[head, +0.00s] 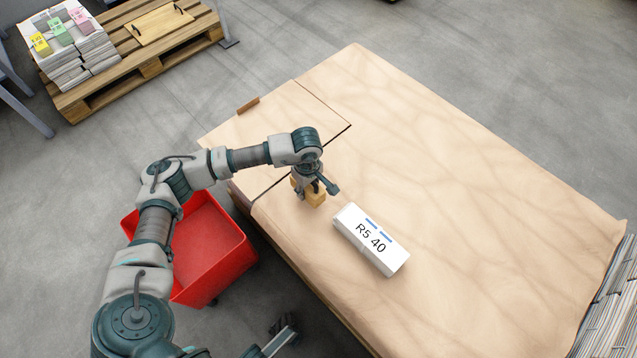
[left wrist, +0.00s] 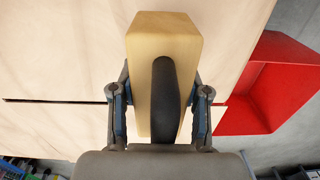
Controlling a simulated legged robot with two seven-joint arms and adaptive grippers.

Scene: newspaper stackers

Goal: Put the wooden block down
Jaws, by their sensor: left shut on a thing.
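The wooden block (head: 316,198) is a small yellowish block at the left end of the paper-covered table (head: 470,170). My left gripper (head: 311,188) is shut on it from above. In the left wrist view the block (left wrist: 164,42) lies between the two fingers of the gripper (left wrist: 160,100), with a dark part across its middle. I cannot tell whether the block touches the table top.
A white box marked "R5 40" (head: 370,240) lies just right of the block. A red bin (head: 208,240) stands on the floor beside the table. A pallet (head: 150,68) with stacked newspapers (head: 75,62) is at the back left. The table's right part is clear.

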